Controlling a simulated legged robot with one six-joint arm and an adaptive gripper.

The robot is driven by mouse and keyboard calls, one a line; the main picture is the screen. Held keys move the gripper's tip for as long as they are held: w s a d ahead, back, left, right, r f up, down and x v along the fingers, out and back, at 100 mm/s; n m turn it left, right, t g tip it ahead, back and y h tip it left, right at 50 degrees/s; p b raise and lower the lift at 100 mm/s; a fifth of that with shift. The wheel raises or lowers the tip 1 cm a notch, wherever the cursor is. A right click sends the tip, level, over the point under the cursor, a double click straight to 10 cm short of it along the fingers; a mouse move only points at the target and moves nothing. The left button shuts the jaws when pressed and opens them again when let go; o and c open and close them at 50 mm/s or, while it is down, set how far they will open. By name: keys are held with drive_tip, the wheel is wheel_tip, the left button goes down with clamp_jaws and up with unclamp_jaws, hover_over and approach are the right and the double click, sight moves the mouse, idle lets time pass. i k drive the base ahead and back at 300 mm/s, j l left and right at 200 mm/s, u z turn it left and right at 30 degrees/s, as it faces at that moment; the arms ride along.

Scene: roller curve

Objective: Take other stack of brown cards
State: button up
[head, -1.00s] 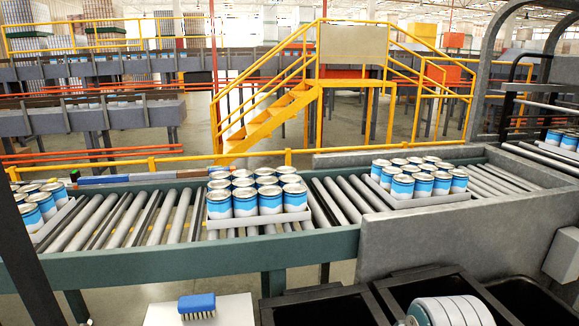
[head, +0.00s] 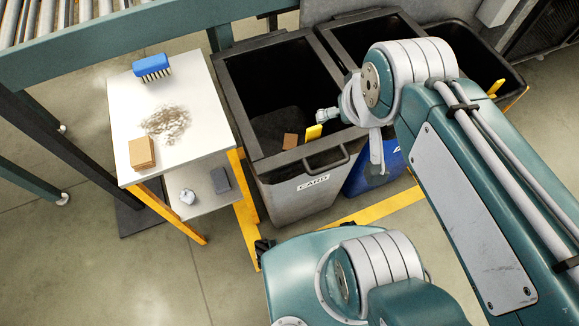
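A small stack of brown cards (head: 142,153) sits near the front left corner of the white table top (head: 195,105). A single brown piece (head: 290,141) lies inside the black-lined grey bin labelled CARD (head: 313,183). My arm reaches over the bins from the right, with its joint above the right side of the CARD bin. I cannot make out any gripper fingers; the end of the arm is hidden behind its own links. The brown stack on the table stands clear of my arm.
A blue brush (head: 152,67) stands at the table's back edge, with a dark dusty smear in front of it. The lower shelf (head: 212,197) holds a crumpled pale piece and a grey block. A blue bin (head: 372,172) stands beside the CARD bin. A roller conveyor (head: 130,40) runs behind.

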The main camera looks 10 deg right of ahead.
sight(141, 150)
drive_tip(key=k, duration=1.2)
drive_tip(key=i+j, duration=0.15)
drive_tip(key=j, duration=0.25)
drive_tip(key=i+j+u, duration=0.1)
drive_tip(key=j, duration=0.3)
drive_tip(key=i+j, duration=0.25)
drive_tip(key=i+j+u, duration=0.15)
drive_tip(key=i+j, duration=0.2)
drive_tip(key=i, duration=0.15)
drive_tip(key=i+j+u, duration=0.1)
drive_tip(key=i+j, duration=0.15)
drive_tip(key=i, duration=0.25)
